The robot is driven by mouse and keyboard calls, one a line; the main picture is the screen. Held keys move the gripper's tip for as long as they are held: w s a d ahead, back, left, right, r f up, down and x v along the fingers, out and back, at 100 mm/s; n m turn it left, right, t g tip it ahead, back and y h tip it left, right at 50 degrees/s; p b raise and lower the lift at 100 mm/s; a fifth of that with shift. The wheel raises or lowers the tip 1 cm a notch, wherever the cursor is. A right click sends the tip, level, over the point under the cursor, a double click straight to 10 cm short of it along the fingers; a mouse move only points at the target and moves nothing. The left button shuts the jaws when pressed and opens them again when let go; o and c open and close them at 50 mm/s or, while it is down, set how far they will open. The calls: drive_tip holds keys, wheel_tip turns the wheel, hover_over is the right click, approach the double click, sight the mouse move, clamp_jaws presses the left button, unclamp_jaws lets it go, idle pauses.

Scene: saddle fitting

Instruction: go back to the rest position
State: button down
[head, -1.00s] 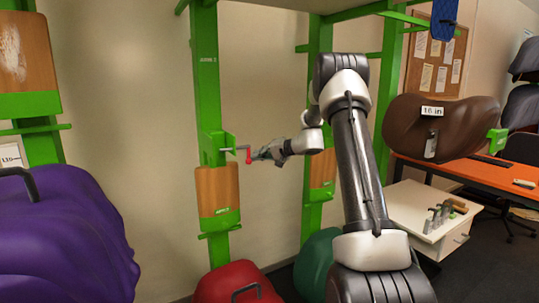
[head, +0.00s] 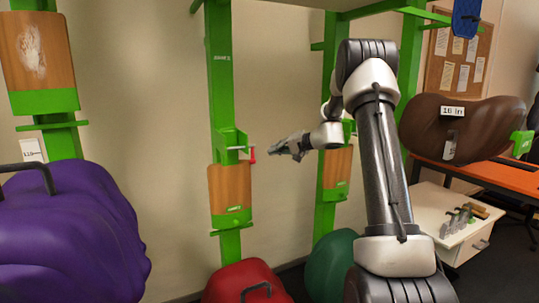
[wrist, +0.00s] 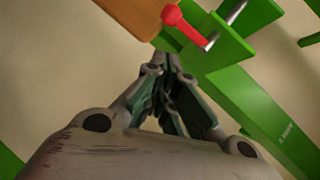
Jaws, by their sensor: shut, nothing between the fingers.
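My gripper (head: 284,148) is shut and empty in the head view, pointing left at the end of my raised arm. It is a short way to the right of a red handle (head: 252,155) on the green bracket of a green post (head: 221,90), with a gap between them. In the wrist view my gripper (wrist: 172,68) has its fingers together, and the red handle (wrist: 186,22) with its metal rod shows beyond the tips, apart from them.
A wooden panel (head: 230,190) hangs below the bracket. A purple bag (head: 70,240) stands at left, with red (head: 240,283) and green (head: 330,265) ones below. A brown saddle (head: 450,125) is at right, near a white cabinet (head: 440,215) with tools and an orange desk (head: 490,175).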

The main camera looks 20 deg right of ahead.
drive_tip(key=v, duration=0.8)
drive_tip(key=shift+a, duration=0.25)
drive_tip(key=s+a+f+m+g+h, duration=0.1)
drive_tip(key=s+f+g, duration=0.25)
drive_tip(key=s, duration=0.45)
drive_tip(key=s+a+f+g+h, duration=0.1)
drive_tip(key=s+f+g, duration=0.2)
drive_tip(key=s+f, duration=0.3)
drive_tip(key=s+a+r+n+h, duration=0.2)
drive_tip(key=s+r, duration=0.1)
drive_tip(key=s, duration=0.7)
drive_tip(key=s+a+r+n+h, duration=0.2)
drive_tip(key=s+a+r+n, duration=0.1)
drive_tip(key=s, duration=0.7)
drive_tip(key=s+a+r+n+h, duration=0.2)
drive_tip(key=s+r, duration=0.3)
drive_tip(key=s, duration=0.5)
drive_tip(key=shift+a+n+g, duration=0.35)
drive_tip(key=shift+a+n, duration=0.15)
drive_tip(key=shift+a, duration=0.2)
